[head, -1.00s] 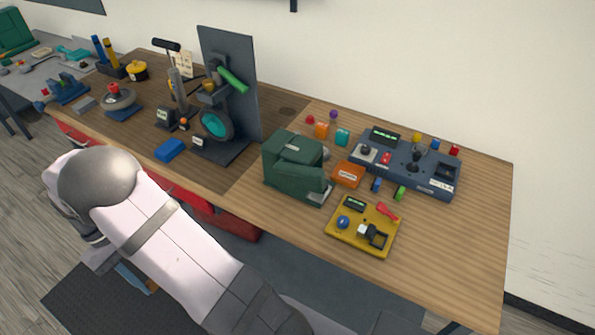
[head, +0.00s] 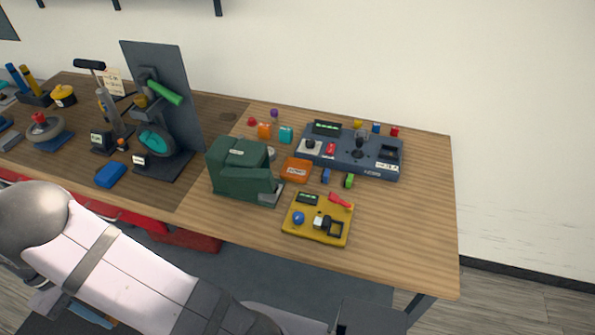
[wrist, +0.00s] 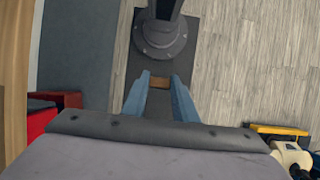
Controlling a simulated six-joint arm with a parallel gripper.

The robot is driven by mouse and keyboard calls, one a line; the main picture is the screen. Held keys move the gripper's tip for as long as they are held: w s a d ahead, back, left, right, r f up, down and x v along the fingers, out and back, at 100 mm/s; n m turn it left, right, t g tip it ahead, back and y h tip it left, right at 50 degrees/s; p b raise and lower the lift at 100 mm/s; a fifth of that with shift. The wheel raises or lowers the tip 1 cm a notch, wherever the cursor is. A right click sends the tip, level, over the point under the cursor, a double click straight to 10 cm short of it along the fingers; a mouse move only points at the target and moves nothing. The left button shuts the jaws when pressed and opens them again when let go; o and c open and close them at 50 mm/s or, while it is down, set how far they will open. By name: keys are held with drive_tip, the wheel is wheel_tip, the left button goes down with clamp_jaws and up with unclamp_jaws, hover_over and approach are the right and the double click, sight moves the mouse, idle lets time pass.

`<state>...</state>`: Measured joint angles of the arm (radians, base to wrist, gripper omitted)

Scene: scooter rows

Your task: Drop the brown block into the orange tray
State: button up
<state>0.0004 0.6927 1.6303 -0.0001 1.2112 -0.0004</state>
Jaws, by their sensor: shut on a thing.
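My gripper (wrist: 158,90) has blue fingers and is shut on the brown block (wrist: 158,82) in the wrist view. The block is between the fingertips, above the floor and away from the tabletop. In the head view, part of a blue finger (head: 88,312) shows beyond my arm at the lower left; the block is not clear there. An orange, box-like thing (head: 297,170) with a pale label lies on the table, right of the green machine. I cannot tell whether it is an open tray.
The green machine (head: 240,170), a yellow panel (head: 318,220) and a dark control console (head: 350,152) stand around the orange thing. Small coloured blocks lie between them. The table's right end is bare. A red thing (wrist: 40,118) is at the wrist view's left.

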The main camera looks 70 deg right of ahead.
drive_tip(key=w+d+r+n+h+p, duration=0.1)
drive_tip(key=w+d+r+n+p, duration=0.15)
drive_tip(key=d, duration=0.65)
drive_tip(key=w+d+r+n+h+p, duration=0.1)
drive_tip(key=d+n, duration=0.2)
drive_tip(key=d, duration=0.7)
drive_tip(key=w+d+r+n+h+p, duration=0.1)
drive_tip(key=d+n, duration=0.1)
drive_tip(key=d, duration=0.7)
drive_tip(key=s+d+r+n+t+h+p, duration=0.15)
drive_tip(key=d+r+n, duration=0.3)
drive_tip(key=d, duration=0.65)
drive_tip(key=s+d+r+n+t+p, duration=0.25)
drive_tip(key=d+r+n, duration=0.2)
drive_tip(key=d, duration=0.75)
drive_tip(key=s+d+f, duration=0.3)
drive_tip(key=s, duration=0.5)
drive_tip(key=s+d+f+n, duration=0.1)
drive_tip(key=s+d+f, duration=0.1)
drive_tip(key=s, duration=0.7)
drive_tip(key=s+d+f, duration=0.3)
drive_tip(key=s+d, duration=0.1)
drive_tip(key=s, duration=0.5)
drive_tip(key=shift+s+d+f, duration=0.15)
drive_tip(key=shift+s+f, duration=0.1)
drive_tip(key=shift+f, duration=0.1)
drive_tip(key=shift+n, duration=0.25)
